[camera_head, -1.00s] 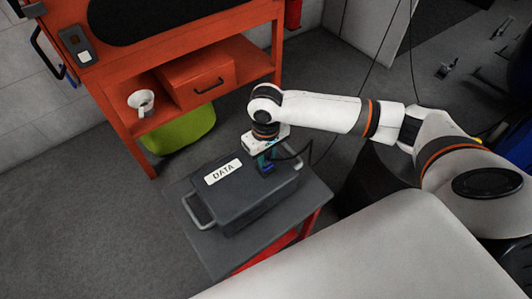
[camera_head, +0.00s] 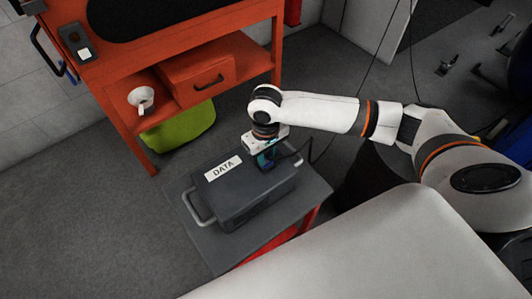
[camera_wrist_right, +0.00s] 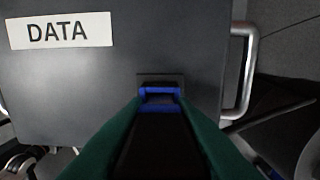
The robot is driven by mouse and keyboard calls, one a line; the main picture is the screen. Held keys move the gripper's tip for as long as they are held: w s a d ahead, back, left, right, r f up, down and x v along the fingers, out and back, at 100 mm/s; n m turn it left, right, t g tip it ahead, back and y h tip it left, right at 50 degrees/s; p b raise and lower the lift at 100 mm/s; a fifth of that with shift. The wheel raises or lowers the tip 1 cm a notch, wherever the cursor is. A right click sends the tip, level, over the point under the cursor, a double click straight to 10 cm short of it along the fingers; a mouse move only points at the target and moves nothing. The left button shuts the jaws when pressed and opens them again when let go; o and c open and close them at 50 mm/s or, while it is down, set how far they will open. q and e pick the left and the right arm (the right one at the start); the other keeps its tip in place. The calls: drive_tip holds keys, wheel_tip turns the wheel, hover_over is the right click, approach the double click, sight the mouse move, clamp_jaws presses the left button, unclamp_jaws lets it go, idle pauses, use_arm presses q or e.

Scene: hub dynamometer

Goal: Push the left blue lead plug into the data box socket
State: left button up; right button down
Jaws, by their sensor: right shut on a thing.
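The dark grey data box (camera_head: 250,196) with a white DATA label stands on a small grey-topped stand. It also fills much of the right wrist view (camera_wrist_right: 70,100). My right gripper (camera_head: 266,161) points down at the box top, beside the label. Its green fingers are shut on the blue lead plug (camera_wrist_right: 160,96), whose blue end shows between them. The plug is at the socket (camera_wrist_right: 160,78), a dark rectangular outline on the box top. How deep the plug sits cannot be told. My left gripper is not in view.
The box has metal handles at its left (camera_head: 196,210) and right (camera_wrist_right: 243,70) ends. An orange-red bench (camera_head: 235,62) with a drawer and a white mug (camera_head: 141,98) stands behind. A green bin (camera_head: 180,130) sits under it. The floor at left is clear.

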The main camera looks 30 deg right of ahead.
drive_tip(key=shift+s+a+f, duration=0.1)
drive_tip(key=shift+s+f, duration=0.2)
drive_tip(key=shift+f, duration=0.2)
drive_tip(key=shift+s+f, duration=0.25)
drive_tip(key=shift+f, duration=0.2)
drive_tip(key=shift+a+r+p, duration=0.1)
drive_tip(key=shift+r+p, duration=0.25)
drive_tip(key=shift+p, duration=0.2)
drive_tip(key=shift+w+r+p, duration=0.25)
drive_tip(key=shift+w+p, duration=0.05)
drive_tip(key=shift+p, duration=0.35)
drive_tip(key=shift+r+p, duration=0.1)
drive_tip(key=shift+p, duration=0.2)
drive_tip(key=shift+s+p, duration=0.1)
drive_tip(key=shift+p, duration=0.4)
drive_tip(key=shift+d, duration=0.25)
